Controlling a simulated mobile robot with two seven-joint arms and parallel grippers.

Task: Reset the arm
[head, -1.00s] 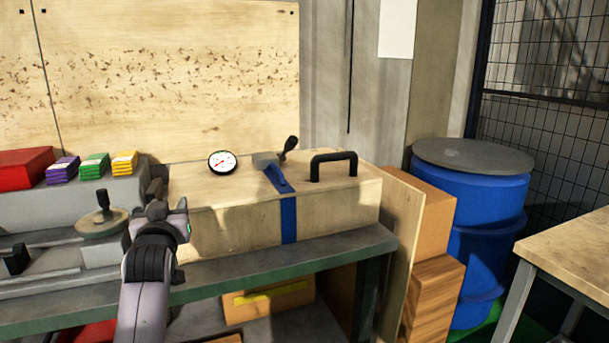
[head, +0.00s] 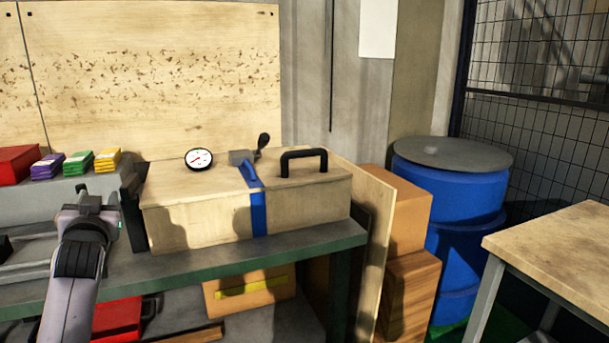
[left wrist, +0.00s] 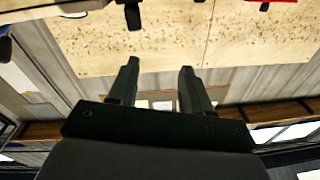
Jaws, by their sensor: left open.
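My left gripper (head: 130,205) is at the left of the head view, in front of the grey machine part and left of the wooden box. In the left wrist view its two dark fingers (left wrist: 157,88) stand apart with nothing between them. Beyond them that view shows the speckled wooden board (left wrist: 180,45) and the wall. My right gripper is not in view.
A wooden box (head: 200,219) with a black handle (head: 304,154), blue strap and dial gauge (head: 199,159) stands on the green-edged bench (head: 300,243). Colored packs (head: 78,163) sit at the left. A blue drum (head: 450,195) and wooden table (head: 560,245) are at the right.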

